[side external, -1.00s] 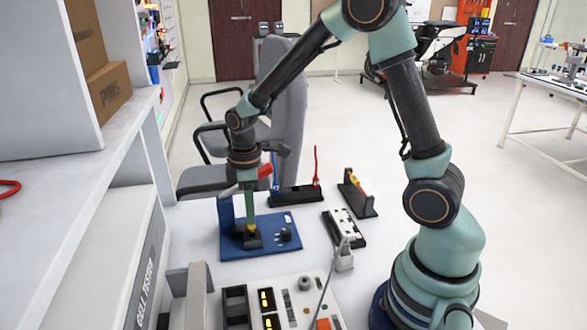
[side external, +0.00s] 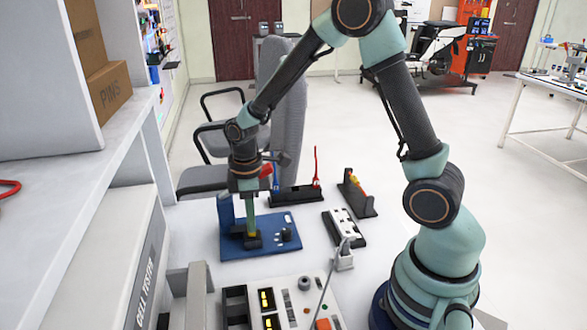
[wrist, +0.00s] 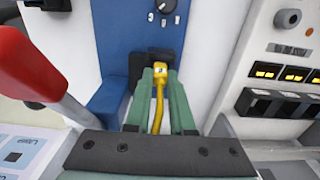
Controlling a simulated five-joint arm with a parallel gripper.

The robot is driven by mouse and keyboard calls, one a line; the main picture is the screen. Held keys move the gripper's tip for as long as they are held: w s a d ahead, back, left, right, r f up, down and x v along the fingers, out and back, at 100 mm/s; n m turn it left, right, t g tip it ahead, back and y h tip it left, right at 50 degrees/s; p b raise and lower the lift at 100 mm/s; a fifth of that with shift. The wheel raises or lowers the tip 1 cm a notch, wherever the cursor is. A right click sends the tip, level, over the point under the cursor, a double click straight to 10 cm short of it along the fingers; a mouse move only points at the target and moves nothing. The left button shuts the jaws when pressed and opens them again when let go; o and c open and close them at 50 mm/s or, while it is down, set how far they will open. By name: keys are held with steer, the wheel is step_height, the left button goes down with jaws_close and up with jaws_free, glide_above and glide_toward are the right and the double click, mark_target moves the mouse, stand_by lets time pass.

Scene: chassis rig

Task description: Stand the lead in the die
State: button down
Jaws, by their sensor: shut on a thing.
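The lead is yellow with a squared yellow end; in the wrist view the lead (wrist: 159,92) lies between the green fingers of my gripper (wrist: 155,78). My gripper (side external: 251,228) is shut on it and points down over the blue press base. The dark die (wrist: 137,66) on the blue press (wrist: 115,30) stands right by the lead's yellow end. In the side view the die (side external: 251,243) sits just below my fingertips, with a little yellow showing there. I cannot tell whether the end is inside the die or only above it.
The press's red-tipped lever (wrist: 35,72) stands close to my gripper. A black stand (side external: 297,196) with blue and red leads is behind. A white-topped block (side external: 343,227) is to the right. A control box (side external: 285,303) is in front.

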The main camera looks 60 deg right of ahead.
steer(key=c, duration=0.7)
jaws_free()
step_height(320, 180, up, 12)
steer(key=shift+r, duration=0.1)
steer(key=s+r+m+t, duration=0.5)
steer(key=s+r+m, duration=0.1)
steer(key=s+m, duration=0.3)
steer(key=shift+s+a+r+t, duration=0.25)
steer(key=shift+s+a+t, duration=0.1)
steer(key=shift+s, duration=0.35)
